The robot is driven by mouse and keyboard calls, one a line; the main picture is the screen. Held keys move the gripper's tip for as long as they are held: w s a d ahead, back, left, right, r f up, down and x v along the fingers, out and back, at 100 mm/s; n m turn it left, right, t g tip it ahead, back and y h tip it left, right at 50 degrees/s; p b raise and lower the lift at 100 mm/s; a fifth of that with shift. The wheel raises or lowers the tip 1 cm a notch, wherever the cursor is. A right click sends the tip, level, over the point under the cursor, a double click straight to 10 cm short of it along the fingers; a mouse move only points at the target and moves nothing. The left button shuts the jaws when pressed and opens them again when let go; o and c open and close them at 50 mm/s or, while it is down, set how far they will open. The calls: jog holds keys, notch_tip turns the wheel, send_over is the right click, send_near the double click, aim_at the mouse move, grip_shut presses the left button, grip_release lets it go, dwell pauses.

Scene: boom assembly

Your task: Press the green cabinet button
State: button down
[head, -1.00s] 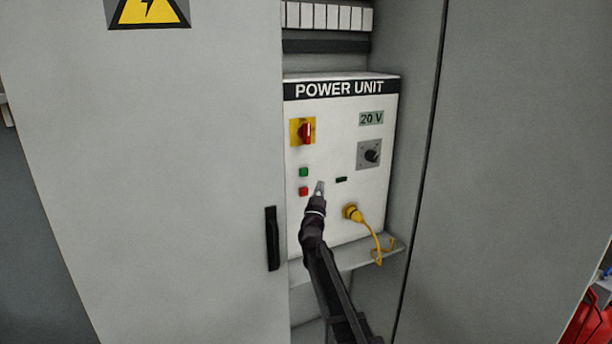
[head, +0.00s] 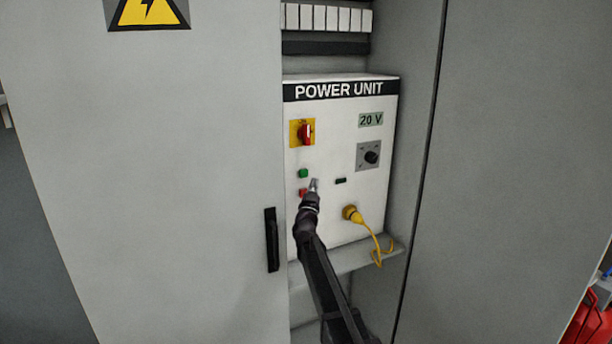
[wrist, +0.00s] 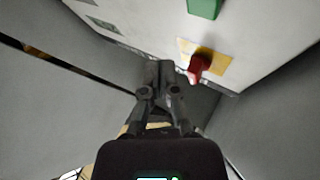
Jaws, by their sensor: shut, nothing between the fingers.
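The green button (head: 303,173) is on the white power unit panel (head: 335,215) inside the cabinet, in the head view. It also shows at the top edge of the wrist view as a green block (wrist: 205,8), cut off by the frame. My gripper (head: 314,184) is shut and empty. In the head view its tips appear just right of and a little below the green button, with a small gap in the picture. The depth between tips and panel is hard to tell. In the wrist view the closed fingers (wrist: 158,75) do not overlap the green button.
A red button (head: 302,192) sits below the green one, partly hidden by my gripper. A red rotary switch (head: 306,132) on yellow is above. A black dial (head: 371,157) and yellow plug (head: 352,213) are to the right. The cabinet door handle (head: 271,240) is left.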

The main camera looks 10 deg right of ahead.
aim_at(304, 173)
jog(key=shift+w+a, duration=0.25)
jog(key=shift+w, duration=0.5)
jog(key=shift+w+a, duration=0.25)
jog(key=shift+w, duration=0.55)
jog(key=shift+w+a, duration=0.25)
jog(key=shift+w, duration=0.5)
